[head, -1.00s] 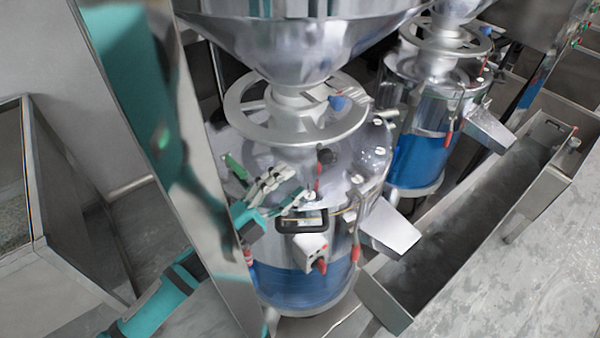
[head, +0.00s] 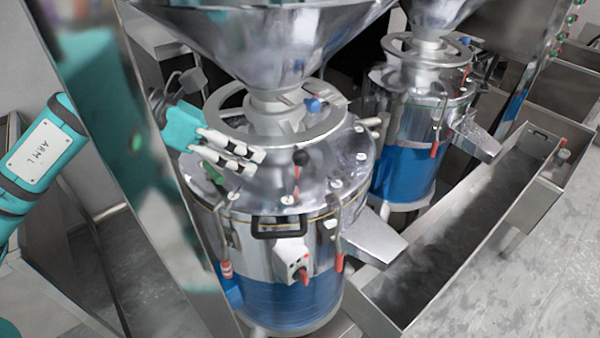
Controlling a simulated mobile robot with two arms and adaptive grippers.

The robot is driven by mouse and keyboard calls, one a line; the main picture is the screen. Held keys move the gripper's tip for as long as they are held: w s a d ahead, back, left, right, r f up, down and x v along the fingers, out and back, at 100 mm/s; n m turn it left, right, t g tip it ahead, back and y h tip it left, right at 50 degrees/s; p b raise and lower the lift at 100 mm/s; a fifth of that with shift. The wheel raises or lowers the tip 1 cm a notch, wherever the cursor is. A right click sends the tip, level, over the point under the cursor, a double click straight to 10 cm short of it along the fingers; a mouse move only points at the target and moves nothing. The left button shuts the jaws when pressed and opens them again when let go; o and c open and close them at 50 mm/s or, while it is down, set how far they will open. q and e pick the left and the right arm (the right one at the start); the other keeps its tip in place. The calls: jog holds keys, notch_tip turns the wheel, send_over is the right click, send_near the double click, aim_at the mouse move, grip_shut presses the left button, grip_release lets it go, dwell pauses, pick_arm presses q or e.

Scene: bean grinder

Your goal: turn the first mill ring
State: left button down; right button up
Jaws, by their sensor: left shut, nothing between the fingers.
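The first mill (head: 290,215) is the near one, a steel drum with a blue lower part. Its grey spoked mill ring (head: 322,124) lies level around the neck under the steel hopper (head: 275,45). A small blue part sits at the ring's right side. My left gripper (head: 248,160) comes in from the left with its fingers shut and empty. In the picture its fingers lie just in front of the ring's near left rim, above the mill lid. I cannot tell whether they touch the ring. My right gripper is not recognisable in view.
A black-knobbed lever (head: 299,158) stands on the lid close to my fingers. Red-tipped clamps hang around the drum. A second mill (head: 405,150) stands behind to the right. A long steel trough (head: 460,225) runs along the right, below the chute (head: 372,237).

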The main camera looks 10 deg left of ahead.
pick_arm(q)
jog(key=a+r+t+y, duration=0.2)
jog(key=a+y, duration=0.2)
jog(key=a, duration=0.2)
jog(key=w+d+f+p, duration=0.4)
jog(key=w+d+f, duration=0.3)
jog(key=d+f, duration=0.1)
jog(key=shift+d+p, duration=0.25)
jog(key=shift+p, duration=0.15)
pick_arm(e)
jog(key=r, duration=0.3)
jog(key=d+r, duration=0.1)
jog(key=shift+s+r, duration=0.15)
jog(key=shift+s, duration=0.25)
pick_arm(q)
jog(key=shift+d, duration=0.15)
